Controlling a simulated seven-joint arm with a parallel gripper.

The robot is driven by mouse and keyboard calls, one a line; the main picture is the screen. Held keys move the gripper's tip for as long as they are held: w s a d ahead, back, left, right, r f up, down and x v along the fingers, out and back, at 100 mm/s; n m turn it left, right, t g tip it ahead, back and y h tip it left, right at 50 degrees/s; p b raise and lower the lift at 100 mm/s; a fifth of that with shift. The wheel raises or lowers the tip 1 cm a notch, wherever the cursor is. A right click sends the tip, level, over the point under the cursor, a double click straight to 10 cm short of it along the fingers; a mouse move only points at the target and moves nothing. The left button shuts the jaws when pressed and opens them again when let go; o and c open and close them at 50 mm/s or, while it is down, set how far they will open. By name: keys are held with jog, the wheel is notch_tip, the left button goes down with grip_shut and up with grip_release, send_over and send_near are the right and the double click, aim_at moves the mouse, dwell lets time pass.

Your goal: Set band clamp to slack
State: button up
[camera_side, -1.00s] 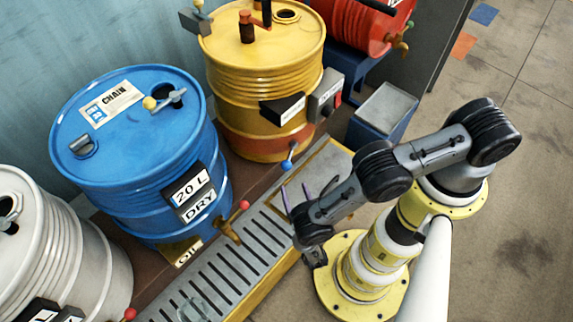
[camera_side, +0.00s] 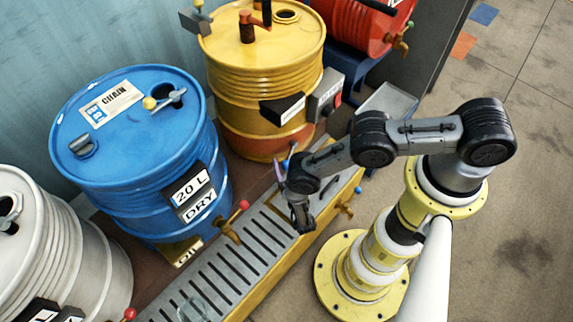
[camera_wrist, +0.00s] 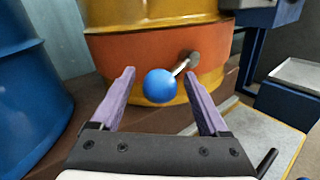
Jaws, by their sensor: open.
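The yellow drum (camera_side: 268,85) has an orange band (camera_side: 262,145) around its lower part, also in the wrist view (camera_wrist: 120,52). A lever with a metal stem (camera_wrist: 182,67) and a blue ball knob (camera_wrist: 159,86) sticks out from this band. My gripper (camera_wrist: 160,75) is open, its purple fingers on either side of the knob in the wrist view, with gaps visible on both sides. I cannot tell how deep the knob sits between them. In the side view my gripper (camera_side: 282,172) is beside the lever, which is mostly hidden there.
A slotted drip tray (camera_side: 262,230) runs along the drums' front. A blue drum (camera_side: 140,140) with a red-knobbed tap (camera_side: 231,225) stands left. A switch box (camera_side: 326,92) is on the yellow drum's side. A grey-topped blue box (camera_side: 388,103) stands right.

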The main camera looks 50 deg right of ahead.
jog(key=shift+a, duration=0.1)
jog(key=c, duration=1.1)
jog(key=shift+w, duration=0.15)
grip_shut()
jog(key=shift+a, duration=0.1)
